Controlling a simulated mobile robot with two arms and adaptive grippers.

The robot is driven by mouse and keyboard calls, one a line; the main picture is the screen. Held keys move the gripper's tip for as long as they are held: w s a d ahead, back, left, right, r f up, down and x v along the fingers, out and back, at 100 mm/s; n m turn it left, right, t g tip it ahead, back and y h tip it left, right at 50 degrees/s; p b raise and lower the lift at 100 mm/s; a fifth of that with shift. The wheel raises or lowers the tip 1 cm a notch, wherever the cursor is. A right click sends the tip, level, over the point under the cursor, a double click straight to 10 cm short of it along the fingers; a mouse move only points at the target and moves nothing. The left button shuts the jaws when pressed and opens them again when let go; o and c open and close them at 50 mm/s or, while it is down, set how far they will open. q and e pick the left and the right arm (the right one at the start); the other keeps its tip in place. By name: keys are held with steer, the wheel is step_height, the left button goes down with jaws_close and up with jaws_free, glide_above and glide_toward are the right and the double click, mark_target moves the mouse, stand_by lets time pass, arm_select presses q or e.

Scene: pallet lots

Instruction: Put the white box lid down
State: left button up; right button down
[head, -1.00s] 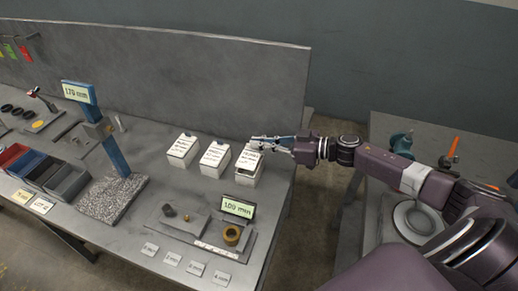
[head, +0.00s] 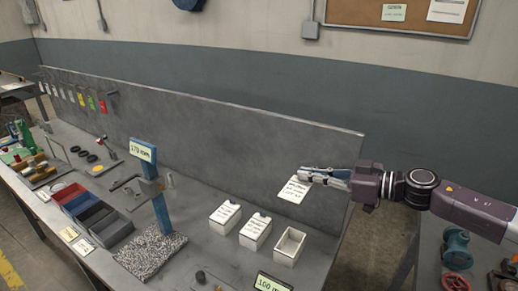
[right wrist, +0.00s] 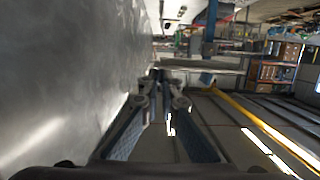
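The white box lid (head: 293,189), with dark printed lines on its top, is held in the air above the grey bench. My right gripper (head: 308,175) is shut on its far edge, and the lid hangs tilted toward the camera. Below it stands the open white box (head: 289,246), its inside showing and looking empty. The lid is clear of the box. In the right wrist view my gripper's fingers (right wrist: 162,78) are close together; the lid cannot be made out surely there. My left gripper is not in view.
Two closed white boxes (head: 225,218) (head: 255,231) stand left of the open one. A grey back panel (head: 230,125) rises behind. A blue gauge post (head: 160,195) stands on a speckled plate. A small display (head: 270,284) is in front. Bare bench lies behind the boxes.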

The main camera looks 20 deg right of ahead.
mark_target(285, 196)
steer(key=shift+n+g+y, duration=0.8)
steer(key=shift+n+g, duration=0.1)
steer(key=s+a, duration=0.1)
steer(key=a, duration=0.1)
steer(key=s+a+f, duration=0.1)
steer(key=a, duration=0.2)
steer(key=s+a+f, duration=0.1)
steer(key=s+a, duration=0.1)
steer(key=shift+a, duration=0.25)
steer(key=s+a+f, duration=0.2)
steer(key=s, duration=0.5)
steer(key=s+a+f, duration=0.2)
steer(key=s, duration=0.5)
steer(key=shift+s+a+f+n+g+y, duration=0.15)
steer(key=shift+a+f+n+g+y, duration=0.15)
steer(key=shift+g, duration=0.1)
steer(key=shift+f, duration=0.15)
